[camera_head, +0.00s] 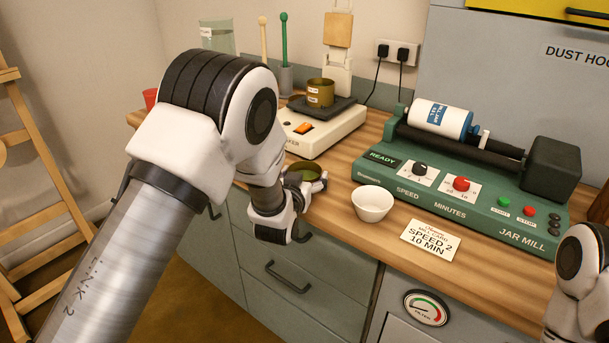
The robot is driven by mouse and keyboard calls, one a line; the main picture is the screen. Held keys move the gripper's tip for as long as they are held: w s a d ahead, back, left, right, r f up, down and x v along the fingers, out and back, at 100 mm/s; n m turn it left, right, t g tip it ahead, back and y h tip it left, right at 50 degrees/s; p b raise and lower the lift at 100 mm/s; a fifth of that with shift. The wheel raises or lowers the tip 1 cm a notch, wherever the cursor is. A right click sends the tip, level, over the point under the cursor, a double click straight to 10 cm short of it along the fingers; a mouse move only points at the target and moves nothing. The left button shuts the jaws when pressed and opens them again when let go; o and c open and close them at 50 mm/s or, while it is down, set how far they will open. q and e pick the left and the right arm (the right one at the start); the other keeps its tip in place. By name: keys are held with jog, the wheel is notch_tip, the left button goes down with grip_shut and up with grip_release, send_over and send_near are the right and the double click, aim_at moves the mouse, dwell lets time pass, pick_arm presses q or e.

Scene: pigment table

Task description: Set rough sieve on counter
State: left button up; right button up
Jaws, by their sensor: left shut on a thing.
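An olive-brass round sieve (304,168) is at the counter's front left edge, partly hidden by my left gripper (318,184), which is shut on it. I cannot tell whether its underside touches the counter (345,236). No label shows on it, so I cannot read whether it is the rough one. A second brass sieve (320,96) with a small label sits upright on the dark plate of the white sifter machine (325,134). My right arm shows at the lower right edge, but its gripper is out of view.
A white bowl (372,205) stands right of the held sieve, with a card (430,240) reading speed 2, 10 min beside it. The green jar mill (450,190) fills the right of the counter. Two pestle-like tools (284,45) and a glass jar (217,38) stand behind.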

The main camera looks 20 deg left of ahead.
pick_arm(q)
jog(key=o, duration=1)
jog(key=shift+f, duration=0.15)
jog(key=shift+r+p, duration=0.3)
jog(key=shift+r, duration=0.1)
jog(key=s+r+b, duration=0.1)
jog(key=s, duration=1.1)
jog(key=s+a+f+g, duration=0.2)
jog(key=s+f+g, duration=0.45)
jog(key=f, duration=0.65)
jog(key=s+a+f+g, duration=0.2)
jog(key=s+f+g, duration=0.1)
jog(key=s+f, duration=0.75)
jog(key=s+f+g+h, duration=0.1)
jog(key=s+f+g, duration=0.6)
jog(key=s, duration=0.9)
notch_tip(320, 180, down, 3)
jog(key=shift+a+f, duration=0.15)
jog(key=shift+f, duration=0.05)
